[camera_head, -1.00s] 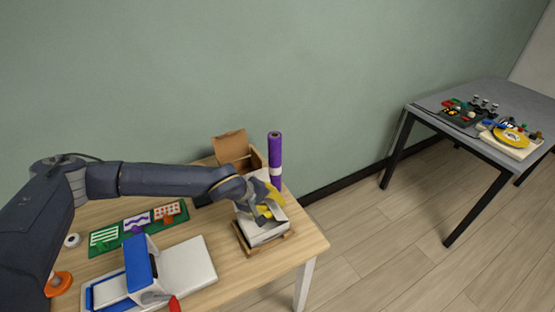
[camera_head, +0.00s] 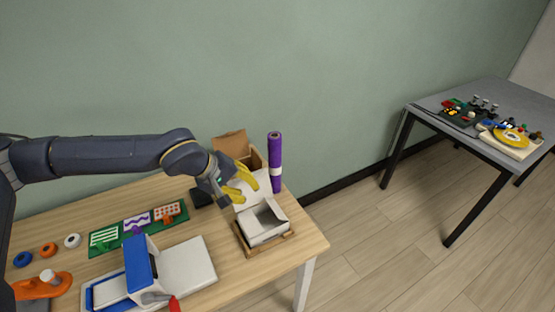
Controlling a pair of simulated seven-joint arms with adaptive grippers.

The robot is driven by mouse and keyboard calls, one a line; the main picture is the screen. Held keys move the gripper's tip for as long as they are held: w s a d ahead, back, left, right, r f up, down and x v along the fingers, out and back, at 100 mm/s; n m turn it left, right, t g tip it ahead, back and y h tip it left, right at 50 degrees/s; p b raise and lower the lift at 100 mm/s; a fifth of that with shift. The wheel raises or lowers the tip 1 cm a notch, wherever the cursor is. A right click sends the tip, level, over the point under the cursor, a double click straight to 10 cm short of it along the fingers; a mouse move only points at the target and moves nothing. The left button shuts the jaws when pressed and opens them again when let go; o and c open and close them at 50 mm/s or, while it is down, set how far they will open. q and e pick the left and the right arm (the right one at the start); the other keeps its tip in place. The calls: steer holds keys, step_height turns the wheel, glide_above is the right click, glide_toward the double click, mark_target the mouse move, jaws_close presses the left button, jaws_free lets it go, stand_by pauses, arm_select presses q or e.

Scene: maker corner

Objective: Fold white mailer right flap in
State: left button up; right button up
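The white mailer (camera_head: 262,234) sits in a shallow wooden tray (camera_head: 285,240) near the right end of the wooden table. Its top is open and its grey inside shows. A white panel (camera_head: 264,186), which looks like its lid, stands up at the back, partly hidden by my gripper. The right flap (camera_head: 276,209) looks raised along the right side; its exact angle is hard to tell. My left gripper (camera_head: 241,184), with yellow fingers, is above and behind-left of the mailer. Its fingers are apart with nothing seen between them. My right gripper is not in view.
A brown cardboard box (camera_head: 232,145) and a purple roll (camera_head: 274,160) stand close behind the mailer. A blue-and-white device (camera_head: 140,268), a green board (camera_head: 105,239) and several tape rolls (camera_head: 72,241) lie to the left. A grey table (camera_head: 430,103) stands apart at right.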

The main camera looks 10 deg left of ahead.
arm_select(q)
steer(key=s+d+r+n+g+h, duration=0.1)
steer(key=s+d+r+n+h, duration=0.1)
steer(key=d+r+n+h, duration=0.2)
steer(key=s+d+r+n+g+h, duration=0.1)
steer(key=d+r+n+h, duration=0.3)
steer(key=r+n, duration=0.6)
steer(key=shift+s+d+r+h, duration=0.4)
steer(key=shift+s+d+r, duration=0.25)
steer(key=shift+s+r, duration=0.25)
steer(key=shift+f, duration=0.15)
